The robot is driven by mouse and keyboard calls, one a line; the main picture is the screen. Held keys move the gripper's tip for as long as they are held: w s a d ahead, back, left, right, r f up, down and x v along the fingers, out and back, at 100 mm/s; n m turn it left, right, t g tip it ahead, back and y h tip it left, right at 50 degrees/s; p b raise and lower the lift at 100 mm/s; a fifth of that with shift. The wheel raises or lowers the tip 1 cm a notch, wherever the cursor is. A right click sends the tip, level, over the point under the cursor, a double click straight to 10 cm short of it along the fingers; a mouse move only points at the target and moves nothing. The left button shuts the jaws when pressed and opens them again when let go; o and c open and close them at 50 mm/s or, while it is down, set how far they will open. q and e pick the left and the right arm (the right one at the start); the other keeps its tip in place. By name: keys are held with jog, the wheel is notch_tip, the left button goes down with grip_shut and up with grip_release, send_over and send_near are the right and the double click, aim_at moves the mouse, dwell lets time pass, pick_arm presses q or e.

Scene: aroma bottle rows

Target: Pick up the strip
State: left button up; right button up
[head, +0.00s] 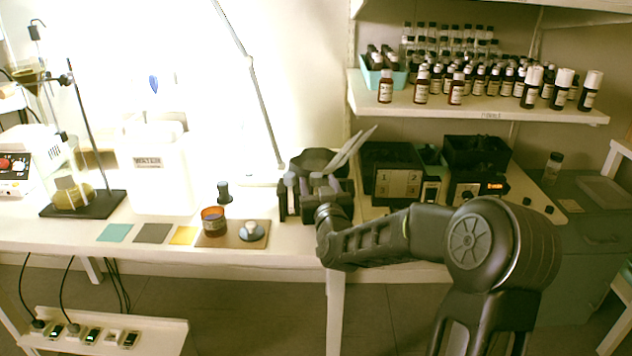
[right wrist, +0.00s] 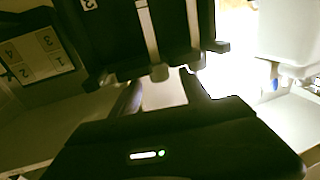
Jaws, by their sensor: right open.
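Two thin pale strips (head: 352,148) stick up at a slant behind my right gripper in the head view. In the right wrist view, two pale strips (right wrist: 148,30) run side by side against a dark holder (right wrist: 110,40). My right gripper (head: 308,185) is at the back of the bench, in front of the dark holder. In the right wrist view its two fingers (right wrist: 163,92) are apart with a bright gap between them, and nothing shows held. The strips' lower ends are hidden in the head view. My left gripper is not in view.
A dark box numbered on its front (head: 398,182) stands just right of the gripper. An amber jar (head: 213,221) and a small round-topped item (head: 251,231) sit on a brown board (head: 232,240) to the left. A shelf of bottles (head: 480,108) hangs above.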

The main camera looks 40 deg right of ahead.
aim_at(317, 179)
jog(key=x, duration=0.4)
jog(key=shift+d+f, duration=0.1)
dwell(0.4)
jog(key=c, duration=1.1)
jog(key=shift+c, duration=0.2)
notch_tip(317, 179, up, 18)
jog(key=p, duration=0.3)
dwell(0.6)
